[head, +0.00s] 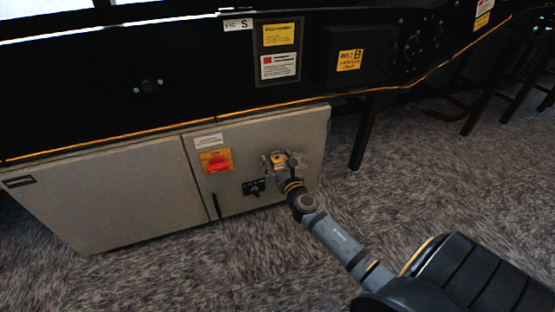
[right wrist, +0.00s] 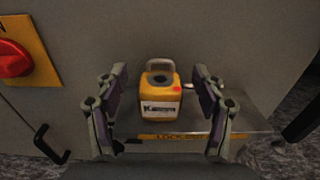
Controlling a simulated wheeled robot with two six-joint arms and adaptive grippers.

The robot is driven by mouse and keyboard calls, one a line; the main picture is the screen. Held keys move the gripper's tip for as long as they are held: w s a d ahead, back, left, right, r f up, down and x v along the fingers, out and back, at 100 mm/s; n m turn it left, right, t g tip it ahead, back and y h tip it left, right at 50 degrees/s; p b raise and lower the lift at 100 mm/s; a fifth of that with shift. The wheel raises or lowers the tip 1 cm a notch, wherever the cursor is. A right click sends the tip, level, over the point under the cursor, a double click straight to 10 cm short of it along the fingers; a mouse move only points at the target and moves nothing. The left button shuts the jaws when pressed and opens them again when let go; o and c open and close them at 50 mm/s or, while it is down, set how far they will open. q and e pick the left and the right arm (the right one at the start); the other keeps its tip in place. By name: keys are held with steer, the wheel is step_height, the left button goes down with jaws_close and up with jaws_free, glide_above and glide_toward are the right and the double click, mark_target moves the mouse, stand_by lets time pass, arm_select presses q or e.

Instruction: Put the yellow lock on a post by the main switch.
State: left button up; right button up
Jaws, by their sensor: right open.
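The yellow lock (right wrist: 160,98), with a grey shackle on top and a white label on its front, stands upright on a small grey shelf (right wrist: 195,128) on the cabinet front. It also shows small in the head view (head: 277,159). My right gripper (right wrist: 160,85) is open, with one finger on each side of the lock and a gap to each. It also shows in the head view (head: 279,162). The main switch, a red knob on a yellow plate (head: 216,162), is left of the shelf; its edge also shows in the right wrist view (right wrist: 14,60). I see no post clearly. My left gripper is not in view.
A small black rotary switch (head: 255,188) sits below and left of the shelf. A black door handle (right wrist: 47,143) is on the cabinet. The black conveyor frame (head: 150,85) runs above the cabinet. Carpet floor in front is clear.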

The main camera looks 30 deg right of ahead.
steer(key=shift+s, duration=0.1)
steer(key=v, duration=1.2)
steer(key=shift+d, duration=0.1)
